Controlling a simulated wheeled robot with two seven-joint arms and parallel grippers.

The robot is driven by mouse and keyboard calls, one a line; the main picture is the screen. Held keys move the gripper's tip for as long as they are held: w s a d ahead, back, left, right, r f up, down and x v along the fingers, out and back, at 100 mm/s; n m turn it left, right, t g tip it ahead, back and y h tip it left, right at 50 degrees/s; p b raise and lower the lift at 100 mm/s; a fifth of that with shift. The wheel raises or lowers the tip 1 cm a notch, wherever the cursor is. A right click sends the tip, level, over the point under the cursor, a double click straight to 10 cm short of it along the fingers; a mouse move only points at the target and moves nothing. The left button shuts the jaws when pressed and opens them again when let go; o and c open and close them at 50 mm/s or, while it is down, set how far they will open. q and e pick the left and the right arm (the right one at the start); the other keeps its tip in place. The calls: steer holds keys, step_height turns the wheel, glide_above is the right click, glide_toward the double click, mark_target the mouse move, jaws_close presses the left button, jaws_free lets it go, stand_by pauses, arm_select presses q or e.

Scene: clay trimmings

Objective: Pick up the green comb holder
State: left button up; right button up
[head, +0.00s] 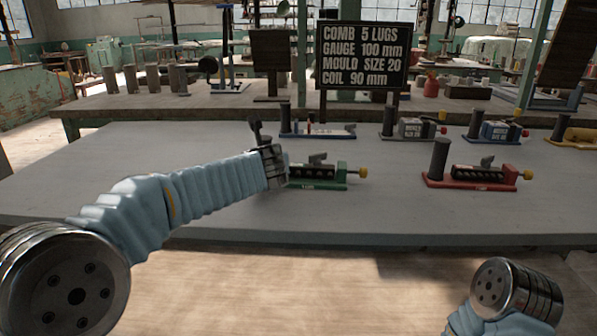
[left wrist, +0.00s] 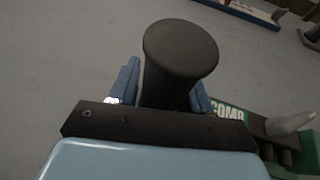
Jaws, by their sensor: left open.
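The green comb holder (head: 340,174) lies on the grey table, with a dark comb block and a yellow knob at its right end. In the left wrist view its green base with the label COMB (left wrist: 228,113) shows at the right. My left gripper (head: 268,150) is at the holder's left end and hides part of it. In the left wrist view the holder's dark upright post (left wrist: 180,55) stands between the two blue fingers of my left gripper (left wrist: 165,92), which is open. I cannot tell whether the fingers touch the post. My right gripper is out of view.
A red holder (head: 470,183) stands to the right. Behind are a blue holder (head: 318,131), a grey one (head: 413,130), another blue one (head: 495,131) and a yellow one (head: 573,136). A dark sign (head: 364,55) stands behind them. The table's left part is clear.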

arm_select(q)
jaws_close()
steer(key=shift+r, duration=0.1)
steer(key=shift+r+p, duration=0.3)
steer(key=shift+r, duration=0.35)
steer(key=r, duration=0.1)
steer(key=r+p, duration=0.1)
steer(key=shift+s+r, duration=0.2)
steer(key=shift+r, duration=0.15)
steer(key=w+r+v, duration=0.1)
steer(key=r+v, duration=0.2)
steer(key=v, duration=1.2)
steer(key=shift+w+a+f+b, duration=0.25)
steer(key=shift+w+a+f, duration=0.05)
steer(key=shift+w+f, duration=1.25)
steer(key=shift+w+a+f+b, duration=0.25)
steer(key=shift+w+a+f, duration=0.05)
steer(key=shift+w+f, duration=1.25)
steer(key=shift+w+a+f+b, duration=0.25)
steer(key=shift+w+a+f, duration=0.05)
steer(key=shift+w+f, duration=1.2)
steer(key=shift+f+x, duration=0.3)
steer(key=shift+x, duration=0.95)
